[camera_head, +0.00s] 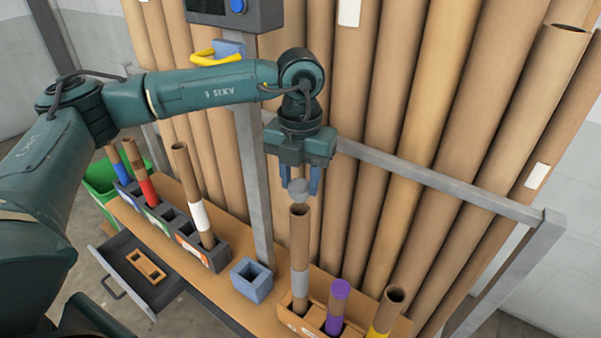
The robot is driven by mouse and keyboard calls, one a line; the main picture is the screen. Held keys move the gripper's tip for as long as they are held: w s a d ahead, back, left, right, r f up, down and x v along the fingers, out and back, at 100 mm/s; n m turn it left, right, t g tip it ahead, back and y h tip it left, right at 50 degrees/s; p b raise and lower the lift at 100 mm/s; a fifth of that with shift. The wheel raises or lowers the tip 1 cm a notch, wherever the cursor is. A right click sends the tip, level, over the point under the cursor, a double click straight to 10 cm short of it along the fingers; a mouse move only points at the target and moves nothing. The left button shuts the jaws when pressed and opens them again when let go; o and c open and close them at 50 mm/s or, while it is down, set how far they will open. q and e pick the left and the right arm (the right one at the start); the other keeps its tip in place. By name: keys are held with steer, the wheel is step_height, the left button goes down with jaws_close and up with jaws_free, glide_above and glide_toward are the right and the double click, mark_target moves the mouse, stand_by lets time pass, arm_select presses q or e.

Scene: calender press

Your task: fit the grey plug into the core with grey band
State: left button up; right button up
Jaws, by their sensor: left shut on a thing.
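My left gripper (300,180) points down and is shut on the grey plug (298,190). It holds the plug directly over the core with grey band (300,250). This core is a brown tube standing upright in a wooden holder (289,317) at the front. Its dark open mouth shows just below the plug. The plug looks slightly above the mouth, but I cannot tell whether its lower end touches the rim. The gripper's fingers partly hide the plug's upper part. My right gripper is not in view.
An empty blue holder (251,283) and a grey rack (215,258) with cores are left. A metal rail (430,180) and tall tubes stand behind. A drawer (125,270) is open.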

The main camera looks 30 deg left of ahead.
arm_select(q)
steer(key=shift+f+b, duration=0.3)
steer(key=shift+f, duration=0.4)
steer(key=shift+f+b, duration=0.7)
steer(key=shift+f, duration=0.4)
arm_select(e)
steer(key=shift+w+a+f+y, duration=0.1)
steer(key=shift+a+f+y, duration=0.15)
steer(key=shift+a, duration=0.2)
arm_select(q)
steer(key=shift+f+b, duration=0.4)
steer(key=shift+b, duration=0.15)
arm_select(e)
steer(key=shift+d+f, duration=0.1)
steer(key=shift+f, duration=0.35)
arm_select(q)
steer(key=o, duration=1)
steer(key=shift+r, duration=0.1)
